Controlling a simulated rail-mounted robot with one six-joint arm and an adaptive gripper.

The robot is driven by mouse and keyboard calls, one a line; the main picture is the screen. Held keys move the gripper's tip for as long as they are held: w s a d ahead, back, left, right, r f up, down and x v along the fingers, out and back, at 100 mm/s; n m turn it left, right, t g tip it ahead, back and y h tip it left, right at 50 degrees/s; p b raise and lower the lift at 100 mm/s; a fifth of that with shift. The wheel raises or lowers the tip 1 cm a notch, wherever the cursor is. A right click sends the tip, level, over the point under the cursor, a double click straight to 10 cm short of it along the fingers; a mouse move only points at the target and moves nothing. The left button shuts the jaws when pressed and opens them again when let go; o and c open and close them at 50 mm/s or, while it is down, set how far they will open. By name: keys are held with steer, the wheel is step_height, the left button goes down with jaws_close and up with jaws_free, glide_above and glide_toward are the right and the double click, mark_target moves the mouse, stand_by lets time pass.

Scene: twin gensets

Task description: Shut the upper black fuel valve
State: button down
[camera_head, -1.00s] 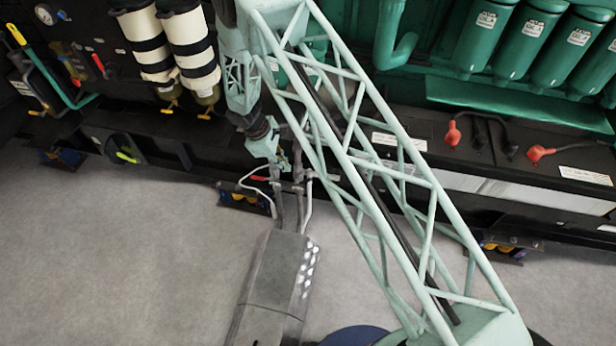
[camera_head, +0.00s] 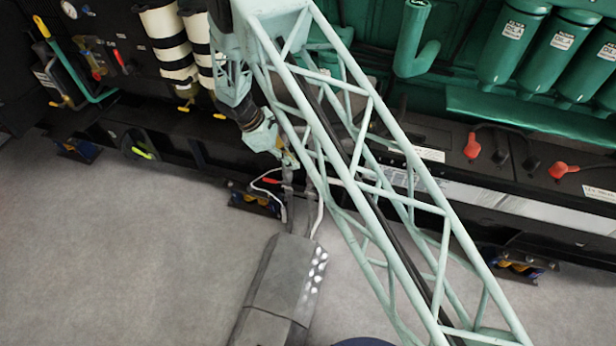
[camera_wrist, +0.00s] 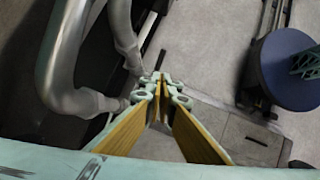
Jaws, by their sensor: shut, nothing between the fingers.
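My gripper (camera_head: 290,160) is at the lower edge of the black engine base, beside the pipes above a grey floor box. In the wrist view its yellow-lined fingers (camera_wrist: 160,84) are shut with nothing between them. A small red lever (camera_head: 270,181) shows just below and left of the gripper in the head view. I cannot tell whether it belongs to the upper black fuel valve, and I cannot make out that valve's body. In the wrist view a thick grey pipe (camera_wrist: 62,92) bends close to the left of the fingers.
The grey box (camera_head: 275,283) stands on the floor below the pipes. White-and-black striped filters (camera_head: 165,45) and a panel with red and yellow levers are at upper left. Batteries with red caps (camera_head: 472,146) are at right. Open floor (camera_head: 110,260) lies at left.

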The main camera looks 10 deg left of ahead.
steer(key=b, duration=0.2)
glide_above(313, 189)
steer(key=a, duration=0.2)
step_height(313, 189, down, 10)
steer(key=shift+d+f+b, duration=0.4)
steer(key=shift+d+f, duration=0.35)
steer(key=shift+d, duration=0.25)
